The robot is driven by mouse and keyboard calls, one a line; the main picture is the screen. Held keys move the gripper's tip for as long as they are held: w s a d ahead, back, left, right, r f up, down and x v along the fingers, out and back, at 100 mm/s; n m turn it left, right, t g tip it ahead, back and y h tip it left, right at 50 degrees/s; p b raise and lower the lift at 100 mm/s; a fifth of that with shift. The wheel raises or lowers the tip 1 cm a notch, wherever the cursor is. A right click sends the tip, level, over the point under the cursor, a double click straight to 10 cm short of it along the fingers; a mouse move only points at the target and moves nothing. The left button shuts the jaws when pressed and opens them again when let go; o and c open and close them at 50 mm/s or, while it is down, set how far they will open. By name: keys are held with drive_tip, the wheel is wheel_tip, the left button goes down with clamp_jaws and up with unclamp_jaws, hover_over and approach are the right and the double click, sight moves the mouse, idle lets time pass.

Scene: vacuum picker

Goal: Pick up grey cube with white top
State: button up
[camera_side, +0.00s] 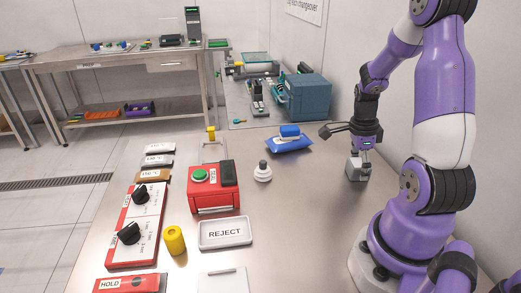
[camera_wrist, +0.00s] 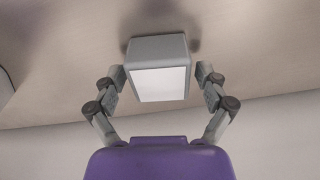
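The grey cube with a white top (camera_wrist: 160,82) sits on the metal table, between the two fingers of my gripper (camera_wrist: 161,74) in the wrist view. A narrow gap shows between each fingertip and the cube's sides, so the gripper looks open. In the side view the cube (camera_side: 355,170) stands at the right of the table, next to my arm's base. My gripper (camera_side: 364,156) points down just over it there, and its fingers partly hide the cube.
A blue packet (camera_side: 289,145) and a grey knob-shaped piece (camera_side: 262,172) lie left of the cube. Farther left are a red box with a green button (camera_side: 213,188), a REJECT tray (camera_side: 225,246) and a yellow cylinder (camera_side: 174,240). The table in front of the cube is clear.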

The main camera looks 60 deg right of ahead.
drive_tip(key=c, duration=0.5)
drive_tip(key=shift+c, duration=0.2)
drive_tip(key=shift+r, duration=0.1)
